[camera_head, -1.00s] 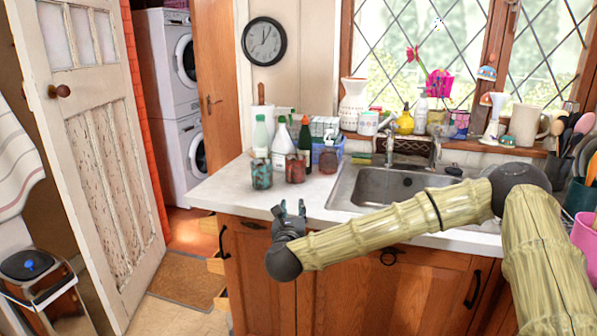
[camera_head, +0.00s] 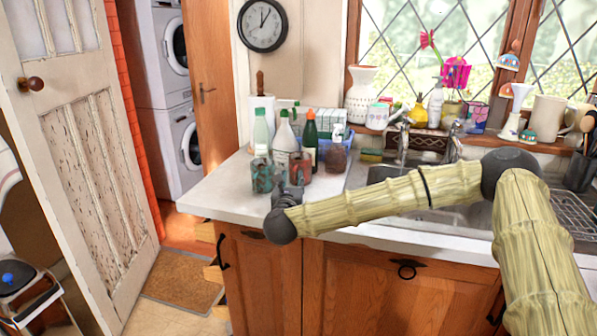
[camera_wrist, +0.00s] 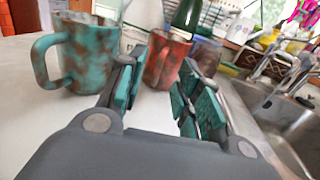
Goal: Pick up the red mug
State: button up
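The red mug (camera_head: 300,167), a mottled rusty red, stands upright on the pale counter. In the wrist view the red mug (camera_wrist: 168,58) appears between and just beyond my fingertips, with the left finger hiding part of its left side. My gripper (camera_head: 288,190) is in front of it, over the counter's front edge area. In the wrist view my gripper (camera_wrist: 158,88) is open, its teal finger pads apart with nothing held. Whether a pad touches the mug cannot be told.
A teal and brown mug (camera_wrist: 88,52) stands close on the left, its handle facing left; it also shows in the head view (camera_head: 263,178). Several bottles (camera_head: 285,138) stand behind the mugs. The sink (camera_wrist: 285,115) lies to the right.

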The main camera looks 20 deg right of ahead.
aim_at(294, 174)
jog(key=shift+w+d, duration=0.2)
jog(key=shift+w, duration=0.2)
jog(key=shift+w+d, duration=0.2)
jog(key=shift+w, duration=0.1)
jog(key=shift+f+p+x, duration=0.15)
jog(key=shift+p+x, duration=0.2)
jog(key=shift+x, duration=0.75)
jog(key=shift+f+p+x, duration=0.1)
jog(key=shift+p+x, duration=0.25)
jog(key=shift+x, duration=0.75)
grip_shut()
